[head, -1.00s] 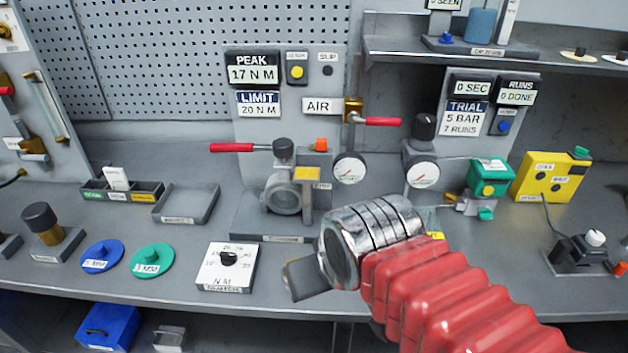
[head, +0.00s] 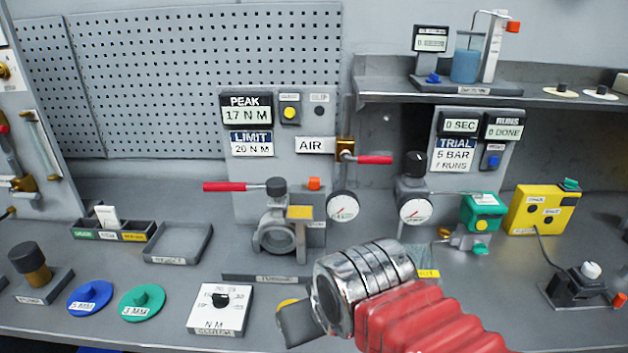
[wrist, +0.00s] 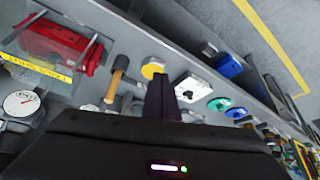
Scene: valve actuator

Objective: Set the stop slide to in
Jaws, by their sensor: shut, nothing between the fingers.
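My gripper (head: 297,325) hangs over the front of the bench, its dark fingers shut and empty. The fingers also show in the wrist view (wrist: 162,98). A yellow label (head: 428,273) reading OUT sits just right of my silver wrist, beside a clear panel (head: 424,256). I cannot pick out the stop slide for certain; my wrist and red arm cover part of the bench there. A yellow disc (head: 287,304) is partly hidden behind my fingers.
A white dial box (head: 220,308) stands left of my gripper, with green (head: 142,302) and blue (head: 90,296) discs further left. Gauges (head: 415,210), a green unit (head: 484,211) and a yellow box (head: 541,209) stand at right. In the wrist view, a red object (wrist: 57,43) lies under a clear cover.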

